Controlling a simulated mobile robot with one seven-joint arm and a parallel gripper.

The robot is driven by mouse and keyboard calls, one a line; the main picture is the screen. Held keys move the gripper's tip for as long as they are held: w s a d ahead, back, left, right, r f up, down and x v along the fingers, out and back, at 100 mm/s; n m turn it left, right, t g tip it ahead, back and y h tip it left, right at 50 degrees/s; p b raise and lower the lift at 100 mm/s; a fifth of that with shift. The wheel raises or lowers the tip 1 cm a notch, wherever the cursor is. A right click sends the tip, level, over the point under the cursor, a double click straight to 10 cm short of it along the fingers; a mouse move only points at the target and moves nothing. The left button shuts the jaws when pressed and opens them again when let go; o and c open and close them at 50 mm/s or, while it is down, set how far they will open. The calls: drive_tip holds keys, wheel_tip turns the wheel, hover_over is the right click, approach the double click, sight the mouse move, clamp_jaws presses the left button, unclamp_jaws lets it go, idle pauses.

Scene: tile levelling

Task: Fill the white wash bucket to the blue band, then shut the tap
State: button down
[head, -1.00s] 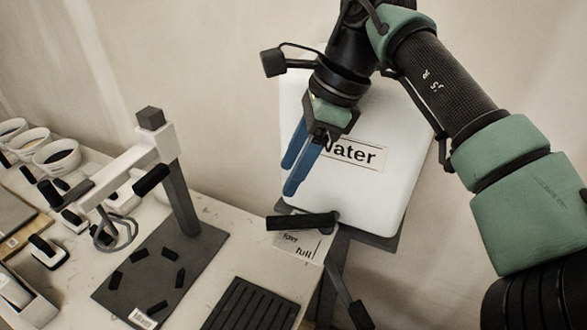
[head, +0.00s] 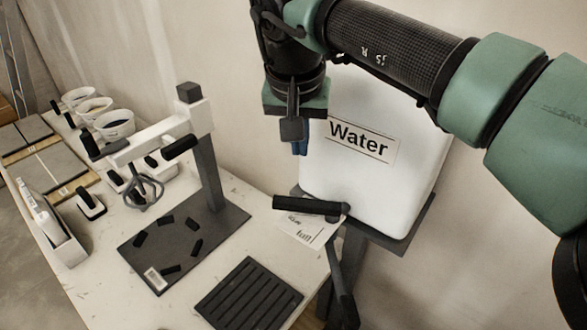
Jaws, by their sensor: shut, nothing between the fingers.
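The white water container (head: 420,175), labelled "Water", stands on a dark stand at the right. A black tap lever (head: 308,206) sticks out to the left at its lower front edge. My gripper (head: 299,148) is shut and empty, pointing down in front of the container's left edge, above the lever and apart from it. Its blue fingers are mostly hidden behind a dark part of the gripper. Several small white buckets, one of them nearest (head: 115,127), stand at the back left. No blue band shows on them, and I cannot tell whether one is the wash bucket.
A black slatted grate (head: 250,294) lies bare at the table's front edge. A mixing stand (head: 208,170) with a grey whisk rises from a dark base plate (head: 160,250). A printed card (head: 303,232) sits under the lever. Grey tiles (head: 50,170) lie at the left.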

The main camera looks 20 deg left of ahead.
sight(307, 206)
wheel_tip(307, 206, down, 9)
drive_tip(key=p, duration=0.2)
drive_tip(key=shift+r+p, duration=0.1)
drive_tip(key=shift+p, duration=0.3)
drive_tip(key=shift+s, duration=0.45)
